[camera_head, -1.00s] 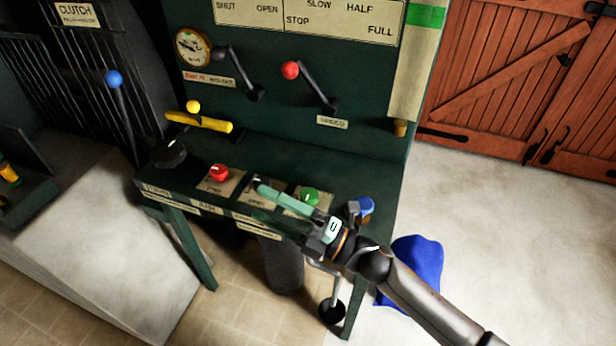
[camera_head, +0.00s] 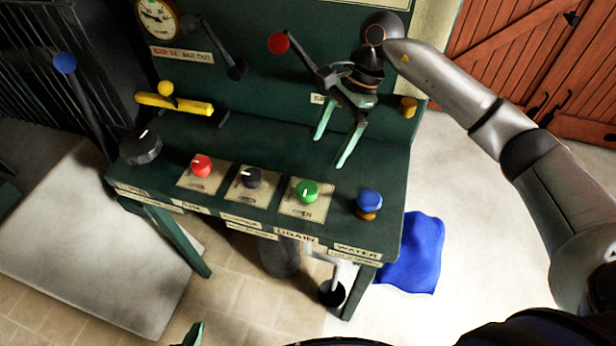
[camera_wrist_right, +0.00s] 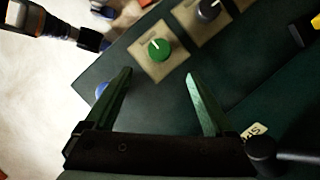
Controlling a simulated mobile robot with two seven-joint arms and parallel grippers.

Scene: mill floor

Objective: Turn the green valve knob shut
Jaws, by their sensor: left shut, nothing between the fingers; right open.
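The green valve knob (camera_head: 308,191) sits on a pale square plate on the bench, above a label reading DRAIN. Its white mark points roughly up in the head view; the knob also shows in the right wrist view (camera_wrist_right: 160,49). My right gripper (camera_head: 331,149) is open and empty, fingers pointing down, above the bench behind the green knob and apart from it. In the right wrist view the knob appears beyond the open fingertips (camera_wrist_right: 157,74). Only a green fingertip of my left gripper (camera_head: 193,335) shows at the bottom edge, shut and away from the bench.
A black knob (camera_head: 251,178) and a red knob (camera_head: 202,166) stand left of the green one. A blue knob (camera_head: 369,202) stands to its right. The red-balled speed lever (camera_head: 278,43) is close to my right gripper. A yellow handle (camera_head: 175,103) lies further left.

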